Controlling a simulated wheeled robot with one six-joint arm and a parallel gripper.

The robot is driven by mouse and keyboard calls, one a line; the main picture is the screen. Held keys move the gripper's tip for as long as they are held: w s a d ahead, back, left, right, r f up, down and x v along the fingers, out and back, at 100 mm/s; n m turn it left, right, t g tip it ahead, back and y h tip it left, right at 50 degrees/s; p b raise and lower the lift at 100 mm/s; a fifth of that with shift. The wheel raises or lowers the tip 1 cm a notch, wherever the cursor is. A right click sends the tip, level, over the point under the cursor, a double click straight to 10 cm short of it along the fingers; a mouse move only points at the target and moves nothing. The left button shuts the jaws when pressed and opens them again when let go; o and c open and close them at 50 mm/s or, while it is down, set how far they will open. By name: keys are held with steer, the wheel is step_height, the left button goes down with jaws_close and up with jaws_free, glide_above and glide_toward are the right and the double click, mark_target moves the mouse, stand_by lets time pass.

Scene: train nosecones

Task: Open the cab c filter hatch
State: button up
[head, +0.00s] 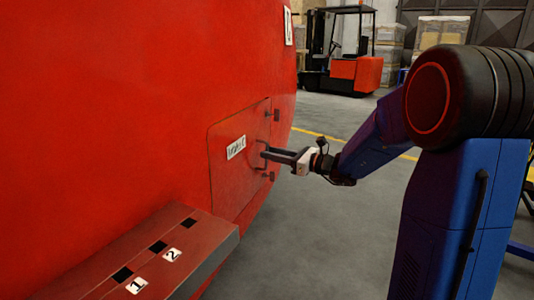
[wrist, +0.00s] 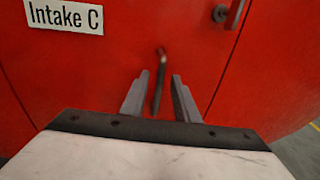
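The cab c filter hatch (head: 226,185) is a red panel in the red nosecone, looking flush with it. Its white label (wrist: 64,16) reads "Intake C". A thin dark handle bar (wrist: 159,82) stands out from the hatch. My gripper (head: 265,153) is at the hatch's right part. In the wrist view its two grey fingers (wrist: 160,88) are apart, one on each side of the handle bar, with gaps showing. I cannot tell how deep the bar sits between them. A latch (head: 276,115) is at the upper right edge, another (head: 268,176) at the lower right.
A red step (head: 215,232) with number plates 1 and 2 juts out at the lower left, below the hatch. A forklift (head: 355,72) and stacked boxes (head: 440,30) stand far back. The grey floor (head: 330,230) right of the nosecone is clear.

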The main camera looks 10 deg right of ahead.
steer(key=shift+x, duration=1.1)
steer(key=shift+c, duration=0.7)
jaws_close()
steer(key=shift+d, duration=0.1)
